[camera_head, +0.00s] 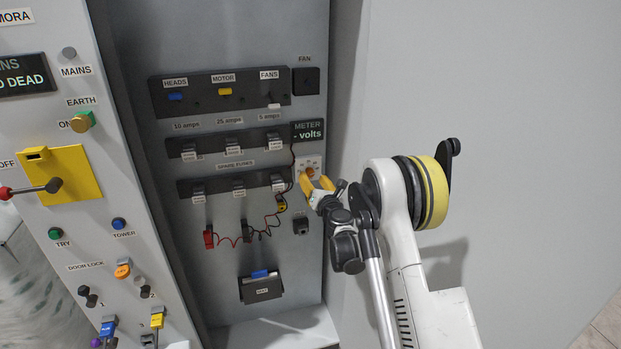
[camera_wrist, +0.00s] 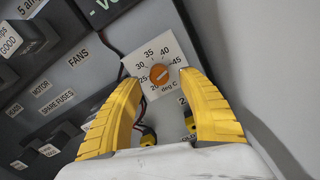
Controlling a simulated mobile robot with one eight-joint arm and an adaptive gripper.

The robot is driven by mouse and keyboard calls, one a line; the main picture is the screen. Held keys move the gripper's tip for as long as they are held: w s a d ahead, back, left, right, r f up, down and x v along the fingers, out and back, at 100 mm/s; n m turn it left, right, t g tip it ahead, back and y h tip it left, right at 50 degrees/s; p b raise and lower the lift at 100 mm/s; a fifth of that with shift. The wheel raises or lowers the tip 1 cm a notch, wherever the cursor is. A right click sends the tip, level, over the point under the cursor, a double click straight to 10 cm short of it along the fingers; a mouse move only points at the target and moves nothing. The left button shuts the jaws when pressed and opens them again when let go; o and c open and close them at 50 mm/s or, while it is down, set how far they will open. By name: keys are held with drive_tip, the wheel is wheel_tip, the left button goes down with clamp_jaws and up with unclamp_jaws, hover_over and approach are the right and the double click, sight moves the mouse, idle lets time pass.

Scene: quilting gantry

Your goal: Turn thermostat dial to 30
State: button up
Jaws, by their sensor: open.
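The thermostat is a white square plate (camera_wrist: 143,56) with an orange round dial (camera_wrist: 159,74) in its middle. In the wrist view the scale around the dial reads from 20 to 45 deg C. The dial's pointer mark is too small to read. In the head view the dial (camera_head: 309,172) is partly covered by my gripper. My gripper (camera_head: 318,184) is open at the plate, its yellow fingers (camera_wrist: 160,86) on either side of the dial's lower part in the wrist view. I cannot tell whether they touch it.
A meter display (camera_head: 308,131) sits just above the thermostat. Fuse rows (camera_head: 232,148) and a switch row (camera_head: 221,92) lie to the left. Red and black wires (camera_head: 247,233) and a black box (camera_head: 302,226) hang below. The grey wall (camera_head: 480,90) at right is bare.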

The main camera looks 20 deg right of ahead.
sight(311, 175)
drive_tip(key=shift+w, duration=1.5)
clamp_jaws()
